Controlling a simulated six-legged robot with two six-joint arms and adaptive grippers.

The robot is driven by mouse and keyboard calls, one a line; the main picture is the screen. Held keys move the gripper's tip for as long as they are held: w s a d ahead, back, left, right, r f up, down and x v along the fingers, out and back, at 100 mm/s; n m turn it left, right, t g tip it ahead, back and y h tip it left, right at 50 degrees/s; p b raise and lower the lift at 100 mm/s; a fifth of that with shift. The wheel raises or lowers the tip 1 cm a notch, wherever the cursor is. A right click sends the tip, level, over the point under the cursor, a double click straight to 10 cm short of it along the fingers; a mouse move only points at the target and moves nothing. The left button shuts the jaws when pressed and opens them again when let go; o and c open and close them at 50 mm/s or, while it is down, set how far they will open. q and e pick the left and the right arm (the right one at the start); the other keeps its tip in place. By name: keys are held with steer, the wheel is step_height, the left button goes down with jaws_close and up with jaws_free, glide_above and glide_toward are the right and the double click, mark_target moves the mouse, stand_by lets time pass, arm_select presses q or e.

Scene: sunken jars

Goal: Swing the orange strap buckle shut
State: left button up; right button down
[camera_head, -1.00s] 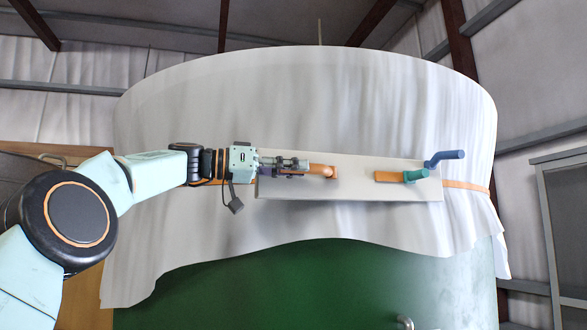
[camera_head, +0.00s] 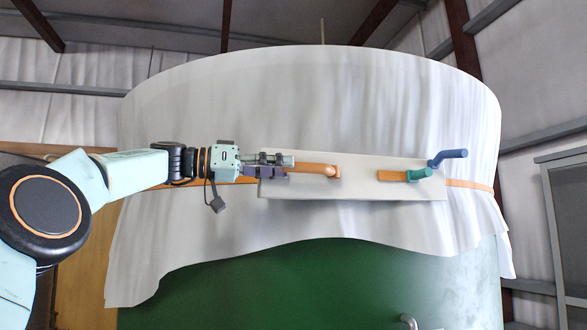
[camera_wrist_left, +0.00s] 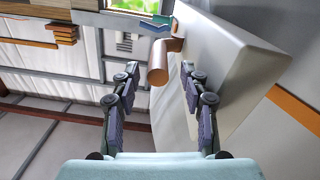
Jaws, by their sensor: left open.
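The orange buckle lever (camera_head: 318,169) sticks out leftward from its rounded pivot on the white plate (camera_head: 330,189). In the left wrist view the lever (camera_wrist_left: 158,66) shows as a round-ended bar ahead of the jaws, a little above the middle. My left gripper (camera_head: 279,165) comes in from the left, in front of the plate's left part, with its fingertips near the lever's free end. In the wrist view its fingers (camera_wrist_left: 159,78) are spread, with nothing held between them. Whether a finger touches the lever is unclear. My right gripper is not in view.
A teal handle (camera_head: 418,175) with a short orange bar (camera_head: 391,176) and a blue handle (camera_head: 449,156) are at the plate's right. An orange strap (camera_head: 470,185) circles the white-draped green tank (camera_head: 300,285). A grey cabinet (camera_head: 566,210) stands at the far right.

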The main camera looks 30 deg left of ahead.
arm_select(q)
steer(key=v, duration=0.8)
steer(key=shift+s+a, duration=0.1)
steer(key=shift+s, duration=0.1)
steer(key=shift+w, duration=0.15)
